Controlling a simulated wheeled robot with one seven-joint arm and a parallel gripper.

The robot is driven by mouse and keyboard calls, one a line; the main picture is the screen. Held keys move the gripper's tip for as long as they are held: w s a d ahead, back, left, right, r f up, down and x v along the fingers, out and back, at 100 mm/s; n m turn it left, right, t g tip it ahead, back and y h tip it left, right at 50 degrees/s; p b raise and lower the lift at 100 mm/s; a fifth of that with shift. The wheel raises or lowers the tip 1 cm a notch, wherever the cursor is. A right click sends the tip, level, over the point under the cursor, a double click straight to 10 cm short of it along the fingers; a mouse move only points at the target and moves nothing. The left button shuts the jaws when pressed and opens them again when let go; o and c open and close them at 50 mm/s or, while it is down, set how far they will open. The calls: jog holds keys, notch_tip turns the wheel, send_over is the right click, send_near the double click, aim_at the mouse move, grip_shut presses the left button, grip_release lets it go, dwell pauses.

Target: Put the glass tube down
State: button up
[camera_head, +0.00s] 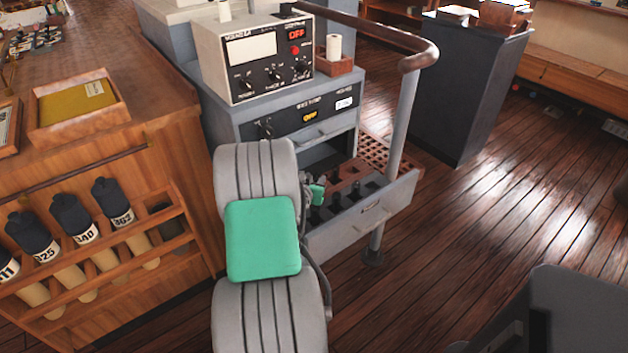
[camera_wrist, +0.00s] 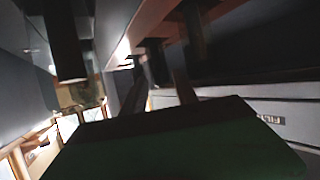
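My gripper (camera_head: 317,192) is at the open drawer (camera_head: 375,208) of the grey console. In the head view it is mostly hidden behind my arm, and only a small green part shows. In the wrist view two dark fingers (camera_wrist: 158,88) stand apart in front of the green gripper body. I cannot make out a glass tube for sure between them; the view is dark and blurred. Dark upright pieces stand in the drawer (camera_head: 336,204), close to the right of my gripper. In the wrist view a dark cylinder (camera_wrist: 65,40) shows at the upper left.
A grey box with dials (camera_head: 252,55) and a white roll (camera_head: 333,47) stand on the console. A curved handrail (camera_head: 405,55) rises behind the drawer. A wooden rack with capped, numbered tubes (camera_head: 72,217) is at left. Open plank floor (camera_head: 490,200) lies right.

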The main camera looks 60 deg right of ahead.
jog(key=shift+a+r, duration=0.2)
jog(key=shift+r, duration=0.1)
jog(key=v, duration=1.1)
jog(key=w+a+r+n+t+y, duration=0.1)
jog(key=w+a+n+y, duration=0.4)
jog(key=a, duration=0.7)
jog(key=w+a+n+t+y, duration=0.1)
jog(key=w+a+n+y, duration=0.15)
jog(key=w+a, duration=0.75)
jog(key=s+a+r+n+y, duration=0.1)
jog(key=s+a+n+y, duration=0.1)
jog(key=a, duration=0.5)
jog(key=s+a+r+n+g+y, duration=0.1)
jog(key=s+a+n, duration=0.3)
jog(key=a, duration=0.4)
jog(key=s+a+r+n+g+y, duration=0.1)
jog(key=s+a+n+y, duration=0.2)
jog(key=a, duration=0.5)
jog(key=shift+a+r+p, duration=0.15)
jog(key=shift+r+p, duration=0.15)
jog(key=shift+p, duration=0.1)
